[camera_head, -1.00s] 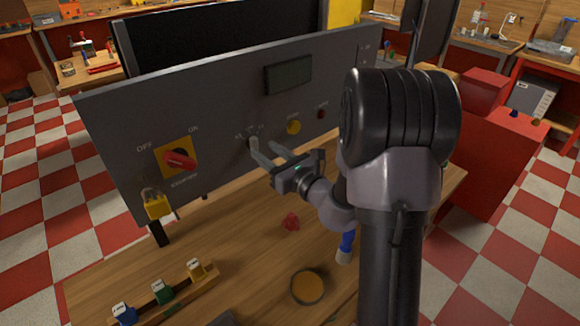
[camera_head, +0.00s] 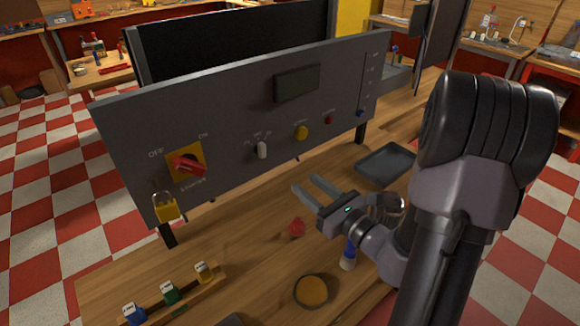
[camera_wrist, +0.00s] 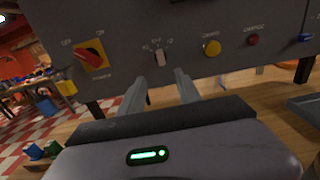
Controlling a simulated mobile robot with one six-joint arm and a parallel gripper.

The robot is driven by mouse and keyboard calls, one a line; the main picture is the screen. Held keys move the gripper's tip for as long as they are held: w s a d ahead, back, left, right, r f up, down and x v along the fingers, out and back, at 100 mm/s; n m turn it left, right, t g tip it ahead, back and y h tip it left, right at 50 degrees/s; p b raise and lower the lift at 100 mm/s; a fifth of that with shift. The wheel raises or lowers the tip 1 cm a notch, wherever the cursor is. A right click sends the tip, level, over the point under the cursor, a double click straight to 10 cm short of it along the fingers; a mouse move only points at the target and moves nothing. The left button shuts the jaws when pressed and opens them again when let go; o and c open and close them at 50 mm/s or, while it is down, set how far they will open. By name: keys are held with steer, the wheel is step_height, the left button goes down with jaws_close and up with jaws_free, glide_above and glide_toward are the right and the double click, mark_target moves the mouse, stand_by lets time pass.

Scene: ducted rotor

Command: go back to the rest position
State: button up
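My gripper (camera_head: 316,190) is open and empty. It hangs above the wooden bench, in front of and below the grey control panel (camera_head: 225,115), apart from it. In the wrist view its two fingers (camera_wrist: 160,97) are spread, with nothing between them. The panel carries a red rotary switch (camera_head: 188,165) on a yellow plate, a white selector knob (camera_head: 262,150), a yellow button (camera_head: 301,133) and a small red button (camera_head: 328,119). A yellow padlock (camera_head: 165,207) hangs at the panel's lower left.
On the bench lie a small red object (camera_head: 296,227), a round orange-topped dish (camera_head: 312,291), a blue-and-white bottle (camera_head: 348,256) and a dark tray (camera_head: 386,164). A wooden rack (camera_head: 190,290) holds blue, green and yellow tagged pieces. Bare wood (camera_head: 240,250) lies between them.

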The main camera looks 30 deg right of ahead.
steer(key=s+a+r+n+g+y, duration=0.2)
steer(key=s+a+n+g+y, duration=0.15)
steer(key=a+n, duration=0.45)
steer(key=s+a+r+n+g+y, duration=0.25)
steer(key=a+n+g+y, duration=0.2)
steer(key=a, duration=0.75)
steer(key=s+a+f+n+g+h, duration=0.25)
steer(key=s+a+n+g, duration=0.35)
steer(key=s+n, duration=0.4)
steer(key=s+d+r+n+t+h, duration=0.1)
steer(key=d+r+n+t+h, duration=0.1)
steer(key=d+r+n+h, duration=0.2)
steer(key=d+n+h, duration=0.3)
steer(key=shift+s, duration=0.4)
